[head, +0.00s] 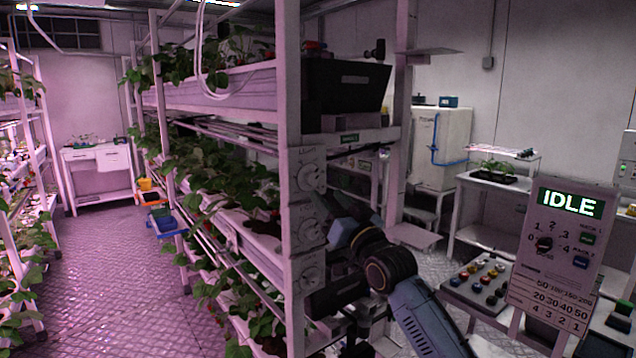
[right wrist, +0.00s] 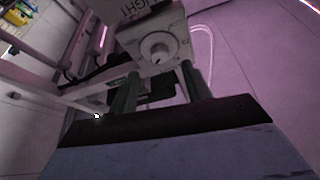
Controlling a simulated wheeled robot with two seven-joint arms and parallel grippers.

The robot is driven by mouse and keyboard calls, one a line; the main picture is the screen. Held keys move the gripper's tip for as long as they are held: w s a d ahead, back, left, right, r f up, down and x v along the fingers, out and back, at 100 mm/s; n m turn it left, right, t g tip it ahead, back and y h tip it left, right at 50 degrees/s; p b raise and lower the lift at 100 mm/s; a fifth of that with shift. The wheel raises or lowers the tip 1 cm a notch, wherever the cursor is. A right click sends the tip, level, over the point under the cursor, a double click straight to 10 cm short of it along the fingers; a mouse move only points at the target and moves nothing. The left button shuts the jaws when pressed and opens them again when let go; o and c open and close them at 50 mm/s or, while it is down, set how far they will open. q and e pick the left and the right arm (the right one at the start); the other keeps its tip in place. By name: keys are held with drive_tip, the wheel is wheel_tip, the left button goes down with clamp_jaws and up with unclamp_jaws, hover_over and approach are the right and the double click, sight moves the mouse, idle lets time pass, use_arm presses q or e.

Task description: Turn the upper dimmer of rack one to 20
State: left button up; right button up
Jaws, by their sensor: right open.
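Rack one's white end post carries a column of pale dimmer boxes. The upper dimmer (head: 311,178) has a round knob; a middle dimmer (head: 308,221) and a lower dimmer (head: 309,258) sit below it. My right gripper (head: 338,236) is beside the post, near the height of the middle and lower boxes. In the right wrist view, my right gripper (right wrist: 159,78) is open and empty. A round dimmer knob (right wrist: 157,48) lies ahead between its two fingers, apart from them, under a "LIGHT" sign. I cannot tell which box this is, and its setting is too small to read.
A control panel (head: 562,255) reading IDLE stands at the right, beside a button console (head: 484,283). A black bin (head: 345,88) sits on the rack's end. Plants overhang the rack's left side. The aisle floor (head: 105,265) at left is clear.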

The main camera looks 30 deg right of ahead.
sight(314, 181)
drive_tip(key=shift+p+x, duration=0.35)
drive_tip(key=shift+x, duration=2.45)
drive_tip(key=c, duration=1)
